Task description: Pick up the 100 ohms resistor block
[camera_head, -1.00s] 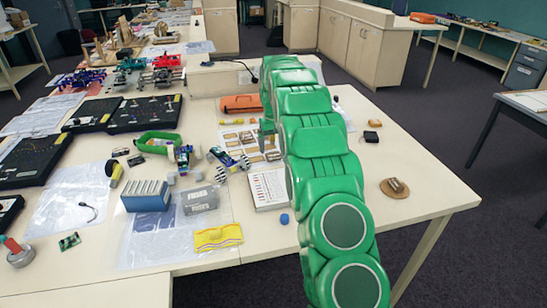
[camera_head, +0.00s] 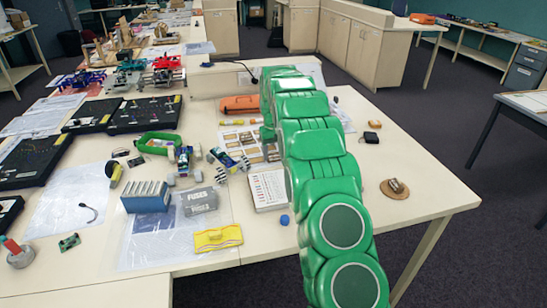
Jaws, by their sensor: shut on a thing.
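My green arm (camera_head: 318,160) reaches over the table from the lower right. My gripper (camera_head: 267,136) shows only as a dark sliver at the left edge of the arm's far end, above the white sheet (camera_head: 222,131) of resistor blocks. It is shut on a small block, which the arm hides. Several tan resistor blocks lie on the sheet, among them one at the upper left (camera_head: 229,139) and one near the arm (camera_head: 271,155). Their markings are too small to read, so I cannot tell which is the 100 ohms one.
An orange case (camera_head: 240,104) lies behind the sheet. A colour-code chart (camera_head: 268,188), a grey fuses box (camera_head: 200,201) and a blue rack (camera_head: 146,196) stand in front and left. A round wooden coaster (camera_head: 394,189) lies right. The table's right front corner is mostly clear.

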